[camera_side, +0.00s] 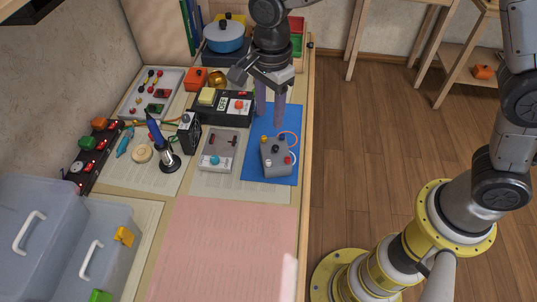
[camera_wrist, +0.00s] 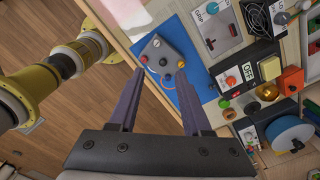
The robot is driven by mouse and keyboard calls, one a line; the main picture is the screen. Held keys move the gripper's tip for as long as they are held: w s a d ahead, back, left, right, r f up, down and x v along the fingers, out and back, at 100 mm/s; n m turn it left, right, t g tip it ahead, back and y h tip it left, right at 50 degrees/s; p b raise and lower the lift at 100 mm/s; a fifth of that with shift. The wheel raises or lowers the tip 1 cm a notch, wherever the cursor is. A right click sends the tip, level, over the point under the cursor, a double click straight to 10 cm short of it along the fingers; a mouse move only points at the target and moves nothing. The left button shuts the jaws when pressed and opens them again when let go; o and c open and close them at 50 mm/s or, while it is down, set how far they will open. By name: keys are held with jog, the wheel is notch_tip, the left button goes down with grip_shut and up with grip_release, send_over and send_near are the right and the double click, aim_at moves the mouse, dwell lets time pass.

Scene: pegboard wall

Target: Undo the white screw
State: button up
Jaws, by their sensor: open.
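A small grey box (camera_side: 276,165) sits on a blue mat (camera_side: 256,173). Several coloured round heads stand on its top. A whitish one, which looks like the white screw (camera_side: 268,163), is at the box's front left in the side view. A red one (camera_side: 287,160) is to its right and a dark one (camera_side: 275,149) is behind it. My gripper (camera_side: 269,121) points down above the mat, behind the box. Its purple fingers (camera_wrist: 159,76) are apart and empty.
Left of the mat lie a grey panel (camera_side: 231,138) with a teal knob and a black box (camera_side: 209,115) with a yellow block. A soldering-iron stand (camera_side: 169,160) is further left. Orange and white wire loops lie beside the grey box. The pink sheet (camera_side: 222,250) is clear.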

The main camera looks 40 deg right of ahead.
aim_at(269, 161)
jog(key=f, duration=1.4)
jog(key=shift+s+a+f, duration=0.3)
jog(key=shift+a, duration=0.05)
grip_shut()
